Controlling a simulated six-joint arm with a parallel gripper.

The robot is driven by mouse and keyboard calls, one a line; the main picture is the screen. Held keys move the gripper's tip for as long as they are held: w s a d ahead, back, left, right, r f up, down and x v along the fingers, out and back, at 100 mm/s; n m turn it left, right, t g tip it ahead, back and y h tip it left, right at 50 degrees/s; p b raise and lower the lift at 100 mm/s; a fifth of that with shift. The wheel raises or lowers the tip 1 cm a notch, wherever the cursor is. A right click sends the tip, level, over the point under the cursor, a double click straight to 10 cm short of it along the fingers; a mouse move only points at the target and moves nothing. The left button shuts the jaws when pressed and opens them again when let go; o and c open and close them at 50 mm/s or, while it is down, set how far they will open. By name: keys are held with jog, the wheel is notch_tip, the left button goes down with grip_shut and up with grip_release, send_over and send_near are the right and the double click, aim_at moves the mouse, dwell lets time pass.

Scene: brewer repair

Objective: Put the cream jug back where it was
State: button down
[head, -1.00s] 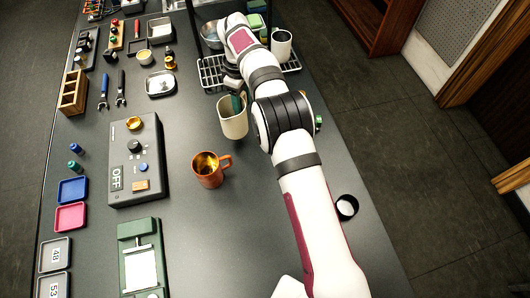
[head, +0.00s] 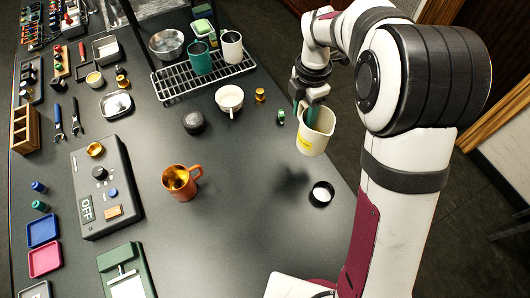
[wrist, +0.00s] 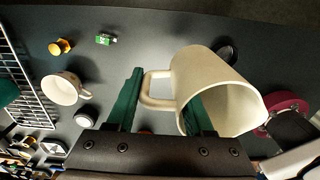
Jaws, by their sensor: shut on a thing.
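The cream jug (head: 316,132) hangs in the air above the right side of the dark table in the head view. It bears a yellow label. My gripper (head: 304,104) is shut on the jug from above. In the wrist view, one green finger is outside the jug's wall by its handle and the other reaches into the mouth of the jug (wrist: 208,80). The jug looks roughly upright, a little tilted. Its shadow falls on the table to its lower left.
A copper mug (head: 181,182), white cup (head: 229,99), dark round object (head: 194,122), small brass piece (head: 260,95) and green piece (head: 281,117) stand nearby. A wire rack (head: 172,88) holds cups. Table is bare front centre.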

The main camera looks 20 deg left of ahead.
jog(key=a+f, duration=1.1)
jog(key=shift+s+a, duration=0.2)
jog(key=shift+s, duration=0.15)
jog(key=shift+f, duration=0.1)
jog(key=shift+c, duration=1.4)
grip_release()
